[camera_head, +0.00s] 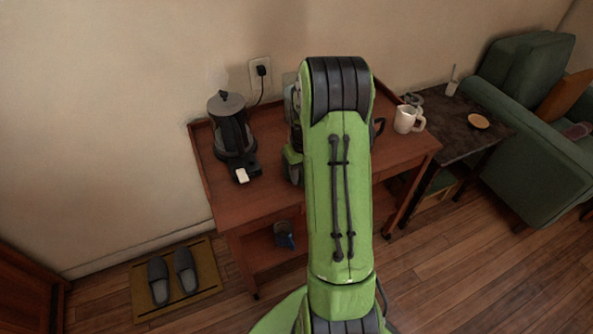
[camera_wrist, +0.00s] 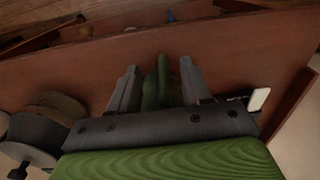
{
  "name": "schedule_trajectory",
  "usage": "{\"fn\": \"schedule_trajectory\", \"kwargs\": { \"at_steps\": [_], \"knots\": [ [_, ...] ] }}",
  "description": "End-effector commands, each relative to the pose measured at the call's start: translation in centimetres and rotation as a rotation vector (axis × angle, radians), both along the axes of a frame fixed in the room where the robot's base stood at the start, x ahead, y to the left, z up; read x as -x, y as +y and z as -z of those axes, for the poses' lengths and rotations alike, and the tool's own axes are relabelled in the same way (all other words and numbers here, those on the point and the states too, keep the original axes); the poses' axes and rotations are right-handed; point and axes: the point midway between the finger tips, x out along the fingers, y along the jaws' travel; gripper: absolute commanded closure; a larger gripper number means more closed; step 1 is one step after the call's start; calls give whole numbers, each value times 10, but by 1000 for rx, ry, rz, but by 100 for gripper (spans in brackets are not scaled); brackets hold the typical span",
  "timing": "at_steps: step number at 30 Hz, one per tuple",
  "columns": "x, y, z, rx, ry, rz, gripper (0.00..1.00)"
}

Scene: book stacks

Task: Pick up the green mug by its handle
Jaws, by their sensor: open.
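In the wrist view, a green object that looks like the green mug (camera_wrist: 163,82) stands over the table, with a narrow upright green part showing. My gripper (camera_wrist: 157,84) is open, with one grey finger on each side of this green part. I cannot tell whether either finger touches it. The lower part of the green object is hidden behind the gripper's palm. In the head view my arm covers the middle of the table, and I cannot make out the mug there.
The brown table (camera_head: 250,200) carries a dark kettle (camera_head: 233,128) at left and a white mug (camera_head: 405,119) at right. A dark handle (camera_head: 379,127) shows beside my arm. A blue mug (camera_head: 284,235) sits on the lower shelf. A side table (camera_head: 462,137) and green armchair (camera_head: 540,150) stand right.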

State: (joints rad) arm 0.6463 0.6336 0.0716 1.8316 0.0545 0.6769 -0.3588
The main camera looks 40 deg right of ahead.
Motion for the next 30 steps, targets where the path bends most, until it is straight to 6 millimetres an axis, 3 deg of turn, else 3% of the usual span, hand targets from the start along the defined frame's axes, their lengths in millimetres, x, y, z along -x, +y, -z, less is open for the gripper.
{"fn": "schedule_trajectory", "kwargs": {
  "at_steps": [9,15,25,30],
  "knots": [
    [-1,2,51,-2,3,1,52],
    [-2,2,51,0,-1,0,52],
    [-2,2,51,0,0,0,100],
    [-2,2,51,0,0,0,100]
  ]
}}
